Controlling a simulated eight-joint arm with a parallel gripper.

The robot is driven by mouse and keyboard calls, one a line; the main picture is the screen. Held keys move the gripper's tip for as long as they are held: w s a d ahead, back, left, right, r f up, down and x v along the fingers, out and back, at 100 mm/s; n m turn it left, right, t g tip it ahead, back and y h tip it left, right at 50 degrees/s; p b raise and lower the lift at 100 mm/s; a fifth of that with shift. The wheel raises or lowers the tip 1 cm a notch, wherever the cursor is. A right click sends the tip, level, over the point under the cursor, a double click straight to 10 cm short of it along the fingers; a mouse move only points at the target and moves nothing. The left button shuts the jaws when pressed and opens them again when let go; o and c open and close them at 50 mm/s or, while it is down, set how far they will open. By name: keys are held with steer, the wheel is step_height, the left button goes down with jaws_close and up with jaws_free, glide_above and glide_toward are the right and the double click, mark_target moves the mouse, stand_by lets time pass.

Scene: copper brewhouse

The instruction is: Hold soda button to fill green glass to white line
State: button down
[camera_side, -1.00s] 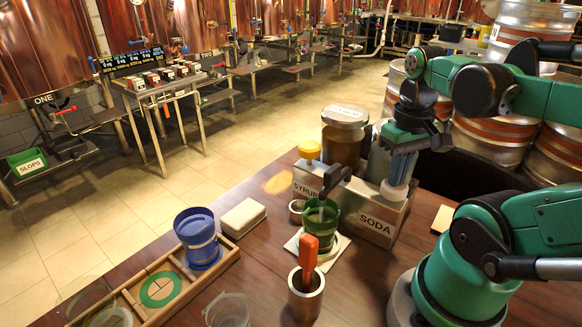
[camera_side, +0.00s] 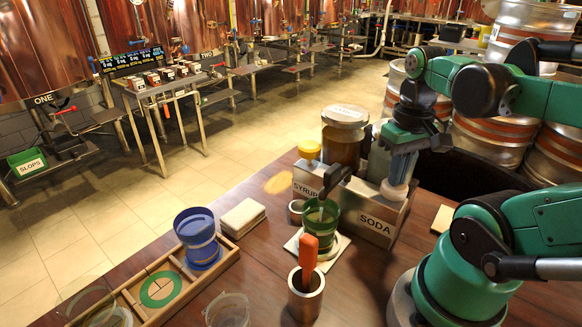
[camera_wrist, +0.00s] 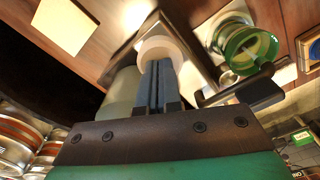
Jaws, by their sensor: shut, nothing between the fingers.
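The green glass (camera_side: 319,222) stands upright on a pale square mat under the dark spout (camera_side: 335,178) of the dispenser. It also shows in the wrist view (camera_wrist: 238,62), where I look down at its rim. I cannot make out the white line or the liquid level. The dispenser box marked SODA (camera_side: 377,224) is behind and right of the glass. My gripper (camera_side: 399,178) is shut and points down, with its fingertips at the round white soda button (camera_side: 393,191). In the wrist view, the fingertips (camera_wrist: 158,66) overlap the button (camera_wrist: 164,47) and appear to touch it.
A yellow-capped syrup button (camera_side: 309,150) is on the SYRUP side. A steel cup with an orange-handled tool (camera_side: 306,300) stands in front of the glass. A blue glass (camera_side: 197,238) stands in a wooden tray (camera_side: 228,258) at left. A clear glass (camera_side: 228,312) is at the front.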

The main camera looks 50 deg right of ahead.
stand_by(0.3)
steer(key=shift+r, duration=3.15)
